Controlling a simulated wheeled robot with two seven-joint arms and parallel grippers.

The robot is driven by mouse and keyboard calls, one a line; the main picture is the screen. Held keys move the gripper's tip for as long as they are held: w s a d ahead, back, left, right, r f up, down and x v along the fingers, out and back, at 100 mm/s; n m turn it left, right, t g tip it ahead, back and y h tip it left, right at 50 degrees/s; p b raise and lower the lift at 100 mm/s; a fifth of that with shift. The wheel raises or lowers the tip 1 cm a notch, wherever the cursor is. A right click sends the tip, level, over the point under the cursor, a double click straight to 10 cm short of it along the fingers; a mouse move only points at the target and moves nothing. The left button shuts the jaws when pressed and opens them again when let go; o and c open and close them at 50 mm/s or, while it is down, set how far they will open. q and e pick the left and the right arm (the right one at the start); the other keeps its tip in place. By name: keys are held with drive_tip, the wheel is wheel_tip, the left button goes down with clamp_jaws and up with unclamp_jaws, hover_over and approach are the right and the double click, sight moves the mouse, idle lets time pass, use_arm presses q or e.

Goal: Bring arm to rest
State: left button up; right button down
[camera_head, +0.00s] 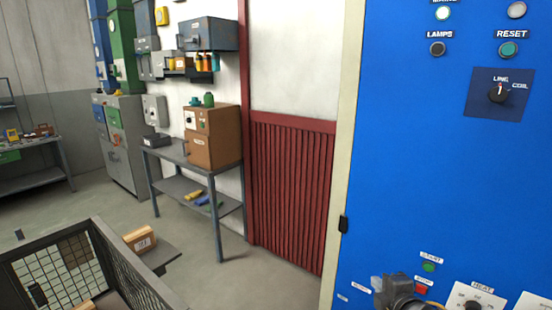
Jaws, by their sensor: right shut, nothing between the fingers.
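My right gripper (388,288) shows at the bottom edge, in front of the lower left part of the blue control panel (430,170). It is shut and empty. It is close to the green START button (429,267) and the red button (421,289), left of the HEAT knob (472,306). I cannot tell if it touches the panel. Most of my right arm is out of the frame. My left gripper is not in view.
A wire-mesh cart (125,262) with a box (139,240) beside it stands at lower left. A grey bench (178,153) bears a brown cabinet (224,140) by the wall. A red ribbed door panel (290,190) is in the middle. The floor (250,280) between is clear.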

drive_tip(key=s+f+m+g, duration=0.3)
drive_tip(key=s+f+m, duration=0.35)
drive_tip(key=s, duration=0.45)
drive_tip(key=s+f+m+g+h, duration=0.1)
drive_tip(key=s+f+m+g, duration=0.35)
drive_tip(key=s+f, duration=0.45)
drive_tip(key=s+f+m+g, duration=0.3)
drive_tip(key=s+f+m, duration=0.35)
drive_tip(key=s, duration=0.55)
wheel_tip(320, 180, down, 25)
drive_tip(key=b, duration=0.2)
drive_tip(key=s+d+f+n+g+b, duration=0.1)
drive_tip(key=s+d+f+g, duration=0.1)
drive_tip(key=s+f, duration=1.5)
wheel_tip(320, 180, down, 2)
drive_tip(key=shift+s+d+f, duration=0.1)
drive_tip(key=shift+s+d, duration=0.1)
